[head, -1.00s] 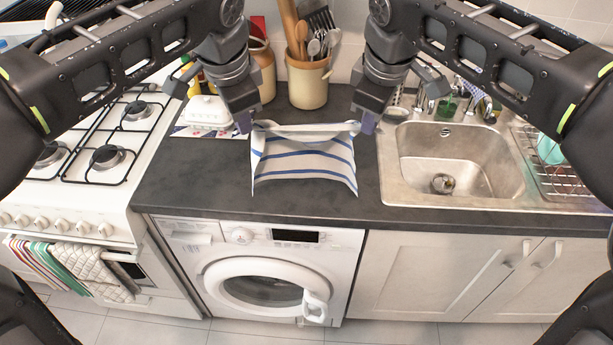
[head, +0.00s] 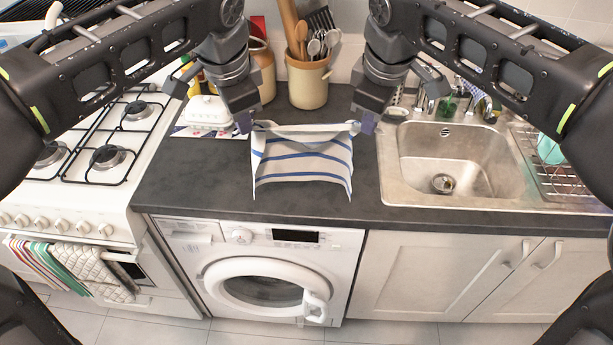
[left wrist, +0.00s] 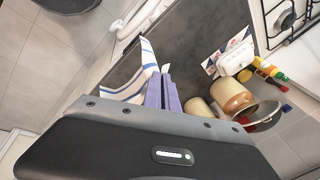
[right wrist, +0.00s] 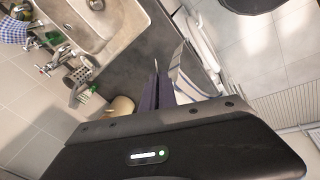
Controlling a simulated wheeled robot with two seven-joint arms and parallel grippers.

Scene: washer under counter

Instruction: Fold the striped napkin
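The striped napkin (head: 303,160), white with blue stripes, is stretched between my two grippers above the dark counter. Its back edge is raised at both corners and the cloth slopes down toward the front of the counter. My left gripper (head: 246,124) is shut on the back left corner; the cloth also shows beside its purple fingers in the left wrist view (left wrist: 140,85). My right gripper (head: 367,124) is shut on the back right corner, and the cloth shows beside its fingers in the right wrist view (right wrist: 188,80). The fingertips partly hide the pinched corners.
A utensil crock (head: 308,85) and a brown jar (head: 262,70) stand behind the napkin. A white butter dish (head: 208,112) is at the left near the stove (head: 95,150). The sink (head: 460,160) is at the right. Bare counter (head: 200,185) lies around the cloth.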

